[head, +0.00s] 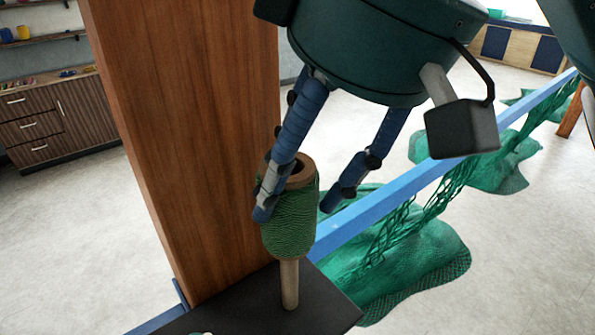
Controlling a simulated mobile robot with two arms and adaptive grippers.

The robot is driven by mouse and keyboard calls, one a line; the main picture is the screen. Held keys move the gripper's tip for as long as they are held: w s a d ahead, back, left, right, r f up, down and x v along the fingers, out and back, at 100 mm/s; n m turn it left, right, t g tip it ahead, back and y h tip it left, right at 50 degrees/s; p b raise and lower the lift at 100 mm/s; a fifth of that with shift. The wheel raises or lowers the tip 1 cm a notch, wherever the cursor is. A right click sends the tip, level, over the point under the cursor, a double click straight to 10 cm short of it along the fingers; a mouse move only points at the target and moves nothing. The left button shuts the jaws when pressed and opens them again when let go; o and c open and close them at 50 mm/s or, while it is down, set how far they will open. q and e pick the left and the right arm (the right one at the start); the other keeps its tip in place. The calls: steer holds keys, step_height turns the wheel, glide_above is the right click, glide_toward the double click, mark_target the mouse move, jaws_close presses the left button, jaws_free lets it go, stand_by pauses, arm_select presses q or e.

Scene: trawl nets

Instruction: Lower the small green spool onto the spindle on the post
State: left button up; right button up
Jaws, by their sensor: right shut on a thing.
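The small green spool (292,226) is wound with green twine on a tan hollow core. It is nearly upright, directly above the visible lower part of the wooden spindle (289,286). The spindle stands on a dark plate beside the brown wooden post (190,130). I cannot tell whether the spindle's tip is inside the core. My right gripper (296,208) comes down from above, shut on the spool. One blue finger crosses the spool's left front; the other is at its right, its contact unclear. My left gripper is out of view.
Drawers (60,118) stand far left. Pale floor between is open.

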steer(key=shift+f, duration=0.1)
steer(key=shift+f+b, duration=4.6)
steer(key=shift+f, duration=1.25)
steer(key=o, duration=1.3)
steer(key=shift+r, duration=0.1)
steer(key=v, duration=1.2)
